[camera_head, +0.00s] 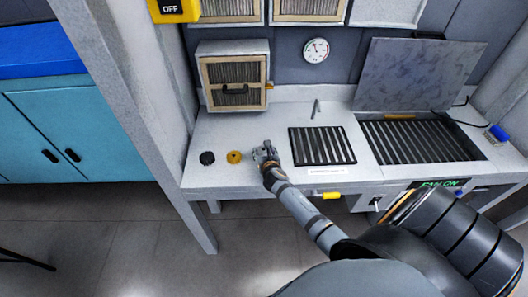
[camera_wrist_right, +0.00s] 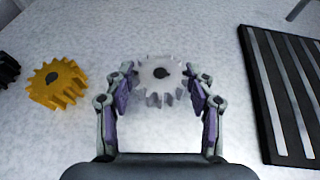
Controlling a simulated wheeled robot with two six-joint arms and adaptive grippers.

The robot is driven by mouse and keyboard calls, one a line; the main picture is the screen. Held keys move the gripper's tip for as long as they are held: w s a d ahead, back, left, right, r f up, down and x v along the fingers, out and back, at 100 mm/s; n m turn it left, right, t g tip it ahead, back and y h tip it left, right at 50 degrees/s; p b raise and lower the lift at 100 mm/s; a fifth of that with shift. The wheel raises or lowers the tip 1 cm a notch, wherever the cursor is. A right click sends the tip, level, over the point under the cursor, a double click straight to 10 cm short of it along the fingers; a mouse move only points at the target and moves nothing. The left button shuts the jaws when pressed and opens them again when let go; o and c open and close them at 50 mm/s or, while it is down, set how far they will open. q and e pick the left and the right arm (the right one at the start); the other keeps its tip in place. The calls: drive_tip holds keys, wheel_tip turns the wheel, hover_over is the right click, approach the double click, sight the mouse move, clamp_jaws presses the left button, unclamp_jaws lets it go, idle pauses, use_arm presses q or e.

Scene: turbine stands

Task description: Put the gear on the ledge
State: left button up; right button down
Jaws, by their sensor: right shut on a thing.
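My right gripper (camera_head: 265,153) is over the front of the light grey worktop (camera_head: 240,128). In the right wrist view its fingers (camera_wrist_right: 161,82) are closed on both sides of a pale grey-white toothed gear (camera_wrist_right: 155,92) with a dark centre hole. I cannot tell whether this gear touches the worktop. A yellow gear (camera_head: 234,157) lies to its left, clear of the fingers; it also shows in the right wrist view (camera_wrist_right: 58,84). A black gear (camera_head: 207,158) lies farther left. A raised ledge (camera_head: 292,94) runs along the back of the worktop. My left gripper is not in view.
A dark slotted grille (camera_head: 322,146) lies right of my right gripper. A box with a vented front (camera_head: 234,82) stands at the back left. An open lid (camera_head: 419,74) rises behind a slotted bay (camera_head: 425,142) at right. The worktop behind the gears is clear.

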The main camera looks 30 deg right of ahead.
drive_tip(key=shift+f, duration=0.3)
drive_tip(key=shift+c, duration=2.3)
unclamp_jaws()
drive_tip(key=shift+o, duration=0.3)
drive_tip(key=shift+o, duration=0.8)
